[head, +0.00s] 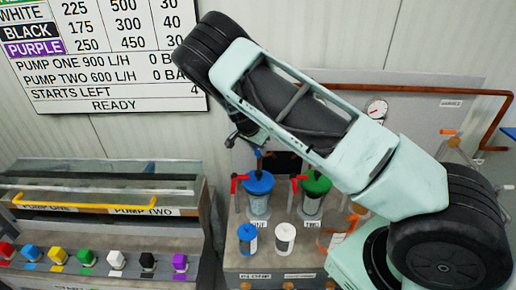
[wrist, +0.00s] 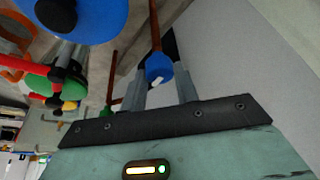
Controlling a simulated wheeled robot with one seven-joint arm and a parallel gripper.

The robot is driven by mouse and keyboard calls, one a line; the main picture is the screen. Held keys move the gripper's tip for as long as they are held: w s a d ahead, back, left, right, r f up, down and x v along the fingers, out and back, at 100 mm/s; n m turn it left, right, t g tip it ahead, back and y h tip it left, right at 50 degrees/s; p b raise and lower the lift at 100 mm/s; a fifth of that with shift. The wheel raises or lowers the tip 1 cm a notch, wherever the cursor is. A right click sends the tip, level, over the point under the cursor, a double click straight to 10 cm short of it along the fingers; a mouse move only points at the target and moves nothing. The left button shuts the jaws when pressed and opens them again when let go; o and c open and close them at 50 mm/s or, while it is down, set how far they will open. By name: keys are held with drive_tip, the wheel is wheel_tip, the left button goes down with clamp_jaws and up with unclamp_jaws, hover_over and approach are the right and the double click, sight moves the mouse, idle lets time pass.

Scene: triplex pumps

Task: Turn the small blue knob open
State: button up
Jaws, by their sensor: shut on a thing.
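The small blue knob (wrist: 158,68) sits between the two fingers of my gripper (wrist: 160,75) in the wrist view, with a pale mark on its face and a copper pipe rising behind it. My gripper is shut on the knob. In the head view my gripper (head: 247,142) is just above and behind the blue-lidded vessel (head: 258,198). A small patch of blue, seemingly the knob (head: 259,154), shows there below it, partly hidden. How far the knob is turned cannot be told.
A green-lidded vessel (head: 312,200) stands right of the blue one, both with red handles. The large blue lid (wrist: 85,12) is close to my gripper. A gauge (head: 377,109) is on the back panel. A row of coloured knobs (head: 87,257) lines the left console.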

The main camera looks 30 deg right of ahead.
drive_tip(key=shift+a+m+g, duration=0.1)
drive_tip(key=shift+m+g, duration=0.2)
drive_tip(key=shift+m, duration=0.2)
drive_tip(key=o, duration=1)
drive_tip(key=b+v, duration=0.5)
drive_tip(key=v, duration=1.2)
drive_tip(key=shift+r+b, duration=0.15)
drive_tip(key=shift+b, duration=0.2)
